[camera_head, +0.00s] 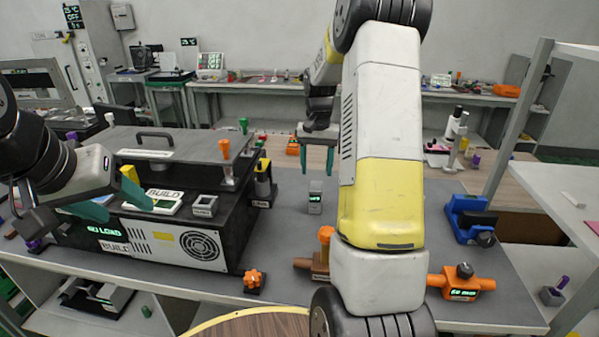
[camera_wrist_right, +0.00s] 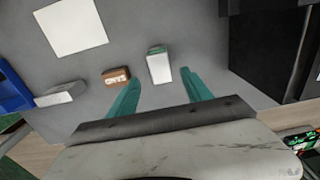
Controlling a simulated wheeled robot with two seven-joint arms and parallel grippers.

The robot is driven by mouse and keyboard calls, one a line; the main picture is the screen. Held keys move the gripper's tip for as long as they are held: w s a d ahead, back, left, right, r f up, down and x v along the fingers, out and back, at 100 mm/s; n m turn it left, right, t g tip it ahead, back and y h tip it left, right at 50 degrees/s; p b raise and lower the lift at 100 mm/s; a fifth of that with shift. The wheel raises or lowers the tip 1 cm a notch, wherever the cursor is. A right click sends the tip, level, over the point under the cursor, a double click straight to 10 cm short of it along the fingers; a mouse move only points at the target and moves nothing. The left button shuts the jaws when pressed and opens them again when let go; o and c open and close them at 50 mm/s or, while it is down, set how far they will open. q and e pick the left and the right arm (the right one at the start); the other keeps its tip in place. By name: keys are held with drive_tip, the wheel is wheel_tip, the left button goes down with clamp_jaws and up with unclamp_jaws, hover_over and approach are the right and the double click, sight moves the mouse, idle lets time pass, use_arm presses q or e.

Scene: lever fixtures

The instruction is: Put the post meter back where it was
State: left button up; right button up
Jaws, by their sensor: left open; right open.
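A small upright grey meter (camera_head: 315,197) with a green display stands on the grey table in the head view, right of the black machine. I take it to be the post meter. My right gripper (camera_head: 316,158) is open and empty, pointing down above and behind it. In the right wrist view a pale block with a green end (camera_wrist_right: 160,67), which looks like this meter, lies beyond the gap between the open fingertips (camera_wrist_right: 158,84). My left gripper (camera_head: 115,200) is open over the left part of the black machine, beside a white BUILD plate (camera_head: 160,202).
The black machine (camera_head: 190,248) with levers and a fan grille fills the table's left. An orange display fixture (camera_head: 462,283) and a blue clamp (camera_head: 468,218) stand at right. A small brown block (camera_wrist_right: 116,77) is beside the pale block. My right arm hides the table's centre.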

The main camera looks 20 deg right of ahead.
drive_tip(key=s+a+r+n+t, duration=0.15)
drive_tip(key=s+a+r, duration=0.3)
drive_tip(key=r, duration=0.45)
drive_tip(key=s+a+r+n+t, duration=0.1)
drive_tip(key=s+a+r, duration=0.1)
drive_tip(key=s, duration=0.5)
drive_tip(key=s+a+r+n+t+y, duration=0.1)
drive_tip(key=s+a+r+n+t, duration=0.1)
drive_tip(key=s+a, duration=0.2)
drive_tip(key=s+a+r+n+t+y, duration=0.1)
drive_tip(key=s+a, duration=0.3)
drive_tip(key=s, duration=0.7)
drive_tip(key=shift+r+t, duration=0.35)
drive_tip(key=shift+r, duration=0.25)
drive_tip(key=shift+s, duration=0.1)
